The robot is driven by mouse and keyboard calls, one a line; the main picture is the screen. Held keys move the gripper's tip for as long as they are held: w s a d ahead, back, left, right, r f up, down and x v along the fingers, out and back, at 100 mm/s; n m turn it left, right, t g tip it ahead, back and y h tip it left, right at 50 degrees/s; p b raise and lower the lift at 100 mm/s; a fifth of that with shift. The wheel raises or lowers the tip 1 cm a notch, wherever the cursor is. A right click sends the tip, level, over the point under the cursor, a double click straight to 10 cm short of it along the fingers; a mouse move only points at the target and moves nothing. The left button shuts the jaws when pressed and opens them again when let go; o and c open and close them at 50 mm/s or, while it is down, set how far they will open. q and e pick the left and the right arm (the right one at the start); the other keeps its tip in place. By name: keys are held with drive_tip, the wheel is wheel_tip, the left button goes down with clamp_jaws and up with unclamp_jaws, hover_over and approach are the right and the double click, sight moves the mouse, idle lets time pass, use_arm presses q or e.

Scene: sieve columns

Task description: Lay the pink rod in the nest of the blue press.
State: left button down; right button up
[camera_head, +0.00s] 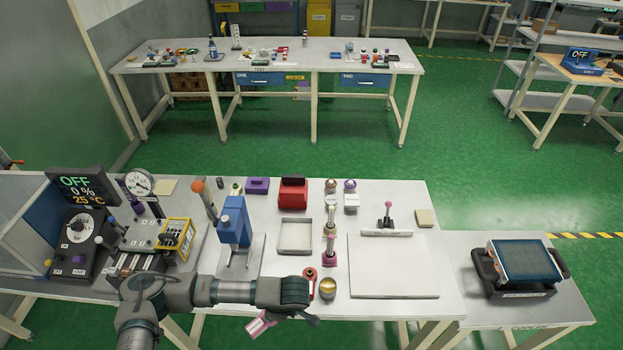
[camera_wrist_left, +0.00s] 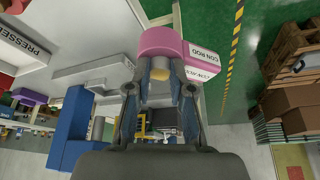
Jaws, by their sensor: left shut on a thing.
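The pink rod (camera_wrist_left: 195,54) is between the fingertips of my left gripper (camera_wrist_left: 165,85) in the left wrist view. It has a round pink end and a white label starting "CON ROD". In the head view a pink labelled part of the rod (camera_head: 260,325) shows below my left wrist, off the table's front edge; the rest is hidden. My left gripper (camera_head: 299,308) is mostly hidden by its own wrist there. The blue press (camera_head: 234,218) stands left of and behind the gripper, apart from the rod. Its nest cannot be made out clearly. My right gripper is not in view.
An empty tray (camera_head: 295,250) and a red box (camera_head: 293,192) stand right of the press. A yellow-framed rack (camera_head: 176,240) stands left of it. Small stands and a gold bowl (camera_head: 327,288) are near the gripper. A large pale board (camera_head: 393,280) lies farther right.

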use_arm(q)
drive_tip(key=w+a+r+m+t+h, duration=0.2)
drive_tip(key=w+a+r+m+h, duration=0.2)
drive_tip(key=m, duration=0.9)
drive_tip(key=w+a+r, duration=0.3)
drive_tip(key=a+r, duration=0.1)
drive_tip(key=shift+w+a+t, duration=0.3)
drive_tip(key=shift+w+a, duration=0.05)
drive_tip(key=shift+r, duration=0.2)
